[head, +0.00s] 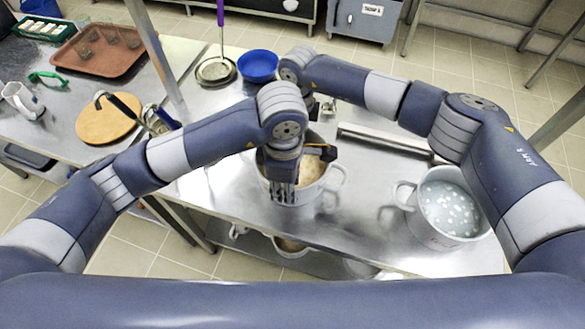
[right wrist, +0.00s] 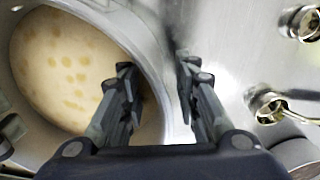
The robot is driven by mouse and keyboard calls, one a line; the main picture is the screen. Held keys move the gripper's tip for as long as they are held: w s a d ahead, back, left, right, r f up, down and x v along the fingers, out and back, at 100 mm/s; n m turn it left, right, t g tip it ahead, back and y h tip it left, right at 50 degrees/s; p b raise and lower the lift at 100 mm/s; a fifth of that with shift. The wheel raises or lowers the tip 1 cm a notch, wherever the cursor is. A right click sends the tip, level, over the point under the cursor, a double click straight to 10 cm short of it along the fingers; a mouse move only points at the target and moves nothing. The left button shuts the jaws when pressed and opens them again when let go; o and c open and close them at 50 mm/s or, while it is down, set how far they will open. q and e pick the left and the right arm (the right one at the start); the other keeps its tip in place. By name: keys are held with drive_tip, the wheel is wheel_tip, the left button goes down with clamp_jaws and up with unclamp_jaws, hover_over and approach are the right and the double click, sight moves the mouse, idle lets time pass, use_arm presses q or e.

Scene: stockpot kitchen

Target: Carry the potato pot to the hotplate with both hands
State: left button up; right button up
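A grey pot (head: 324,186) with beige contents stands on the steel table in the middle of the head view, partly covered by my left arm. Its wall and beige contents with brown spots also show in the right wrist view (right wrist: 62,75). My left gripper (head: 284,198) points down at the pot's near side; its finger gap is unclear. My right gripper (right wrist: 155,64) is open at the pot's rim, one finger over the inside and one outside. In the head view it is mostly hidden behind my left arm. I cannot make out a hotplate.
Another grey pot (head: 432,226) with white lumps in liquid stands at the right. A blue bowl (head: 258,66) and a strainer (head: 214,72) are at the back. The left counter holds a round board (head: 100,124) and a brown tray (head: 84,62).

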use_arm(q)
clamp_jaws()
use_arm(e)
clamp_jaws()
use_arm(q)
drive_tip(key=shift+w+r, duration=0.1)
drive_tip(key=shift+r, duration=0.1)
use_arm(e)
drive_tip(key=shift+w+r, duration=0.1)
drive_tip(key=shift+r, duration=0.15)
